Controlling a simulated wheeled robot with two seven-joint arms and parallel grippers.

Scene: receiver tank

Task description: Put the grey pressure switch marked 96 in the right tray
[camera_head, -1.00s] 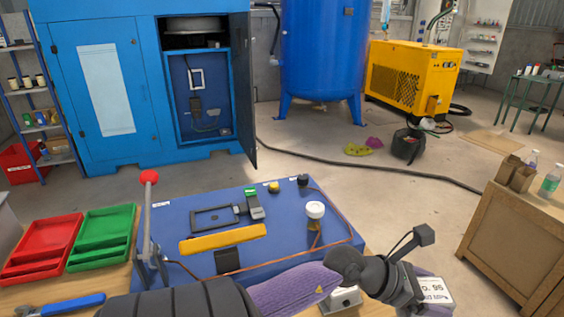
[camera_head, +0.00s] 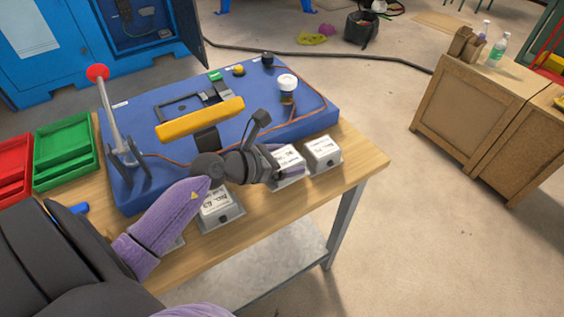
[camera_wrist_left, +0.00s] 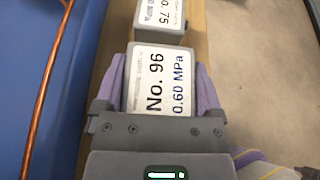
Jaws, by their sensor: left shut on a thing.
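The grey pressure switch marked 96 (camera_wrist_left: 160,78) fills the middle of the left wrist view, its label reading No. 96 and 0.60 MPa. My left gripper (camera_head: 287,167) is shut on this switch, with one purple finger on each side of it. In the head view the switch (camera_head: 288,156) is at the table's front strip; I cannot tell if it touches the wood. The right tray, green (camera_head: 65,153), stands at the far left of the table, beside a red tray (camera_head: 13,168). My right gripper is not in view.
A grey switch marked 75 (camera_wrist_left: 162,14) is just beyond the held one; it also shows in the head view (camera_head: 324,153). Another grey switch (camera_head: 219,207) lies to the left. The blue panel (camera_head: 180,95) with a red-knobbed lever (camera_head: 110,115) stands between gripper and trays.

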